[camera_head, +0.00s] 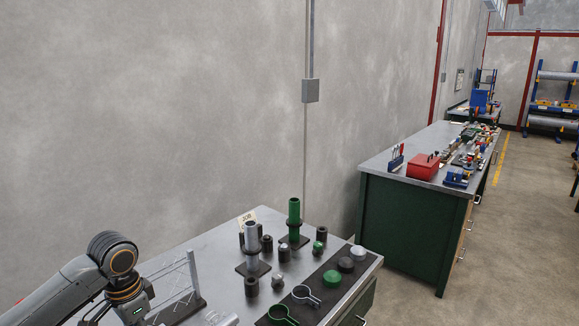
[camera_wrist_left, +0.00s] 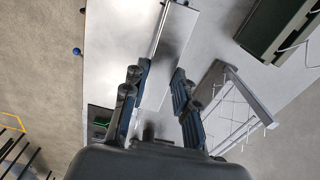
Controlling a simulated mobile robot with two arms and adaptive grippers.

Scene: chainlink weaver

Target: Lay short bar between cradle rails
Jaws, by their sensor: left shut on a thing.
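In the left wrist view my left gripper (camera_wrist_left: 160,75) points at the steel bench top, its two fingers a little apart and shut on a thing. A grey lengthwise piece shows between and beyond the fingers; I take it to be the short bar, but its outline is blurred. In the head view my left arm comes in at the lower left and its fingers are cut off by the lower edge. I cannot make out the cradle rails clearly. My right gripper is in neither view.
A light metal frame with wires (camera_wrist_left: 235,105) stands close to my left gripper. The bench top (camera_head: 203,250) carries a dark mat (camera_head: 322,292), a grey post (camera_head: 251,238), a green post (camera_head: 294,217) and several small cylinders. A second bench (camera_head: 411,215) stands behind.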

